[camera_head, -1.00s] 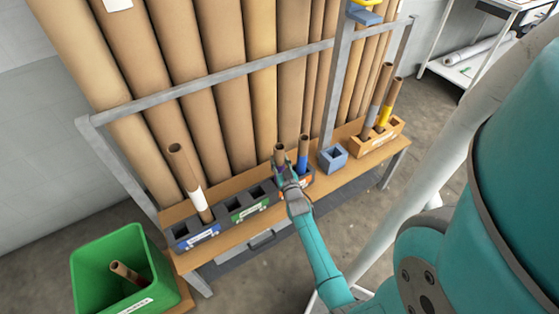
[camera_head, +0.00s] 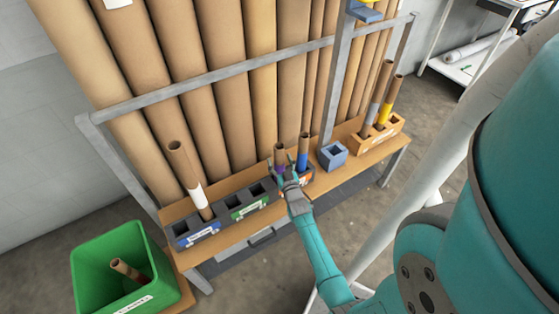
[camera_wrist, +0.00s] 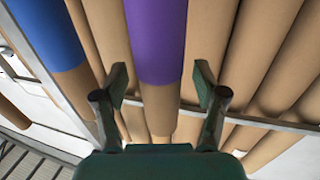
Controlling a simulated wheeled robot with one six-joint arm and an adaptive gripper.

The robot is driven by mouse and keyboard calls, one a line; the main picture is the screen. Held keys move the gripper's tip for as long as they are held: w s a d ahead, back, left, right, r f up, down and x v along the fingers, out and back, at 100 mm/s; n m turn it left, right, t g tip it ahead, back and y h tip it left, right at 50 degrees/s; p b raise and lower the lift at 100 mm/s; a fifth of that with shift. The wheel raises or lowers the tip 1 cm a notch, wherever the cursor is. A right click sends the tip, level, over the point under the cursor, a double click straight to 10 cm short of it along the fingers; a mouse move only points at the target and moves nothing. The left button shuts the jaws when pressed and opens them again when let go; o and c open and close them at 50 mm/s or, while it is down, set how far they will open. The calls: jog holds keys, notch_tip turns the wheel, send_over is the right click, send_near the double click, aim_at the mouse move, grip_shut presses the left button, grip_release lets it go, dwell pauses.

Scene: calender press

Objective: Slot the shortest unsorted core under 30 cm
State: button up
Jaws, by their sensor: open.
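My gripper (camera_head: 283,176) is open at the red-and-white-labelled block (camera_head: 308,178). In the wrist view its two fingers (camera_wrist: 158,100) stand apart on either side of a brown core with a purple band (camera_wrist: 157,40). I cannot tell whether they touch it. In the head view the purple-banded core (camera_head: 279,152) stands upright in that block, its lower part hidden by my gripper. A blue-banded core (camera_head: 303,150) stands beside it on the right and shows at the wrist view's upper left (camera_wrist: 45,35). A loose core (camera_head: 128,270) leans in the green bin (camera_head: 95,262).
A blue-labelled block (camera_head: 182,238) holds a white-banded core (camera_head: 188,175). The green-labelled block (camera_head: 246,208) shows empty slots. A small blue block (camera_head: 332,157) looks empty. An orange block (camera_head: 372,146) holds grey- and yellow-banded cores. Tall tubes (camera_head: 210,90) stand behind a metal rail (camera_head: 220,73).

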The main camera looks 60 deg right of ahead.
jog(key=v, duration=1.1)
jog(key=shift+s+a, duration=0.1)
jog(key=s+a+r+n+t+y, duration=0.1)
jog(key=s+a+r+y, duration=0.15)
jog(key=a, duration=0.55)
jog(key=s+a+r+n+y, duration=0.1)
jog(key=s+a+n+y, duration=0.15)
jog(key=a, duration=0.55)
jog(key=s+a+r+n+t+y, duration=0.15)
jog(key=s+a, duration=0.25)
jog(key=a, duration=0.5)
jog(key=s+a+r+n+y, duration=0.2)
jog(key=s+a+r+y, duration=0.1)
jog(key=s+a+r, duration=0.2)
jog(key=s+a+r+n+y, duration=0.2)
jog(key=s+a+r, duration=0.3)
jog(key=r, duration=0.5)
jog(key=shift+s+r+y, duration=0.35)
jog(key=shift+s+y, duration=0.3)
jog(key=shift+s, duration=0.25)
jog(key=shift+g, duration=0.25)
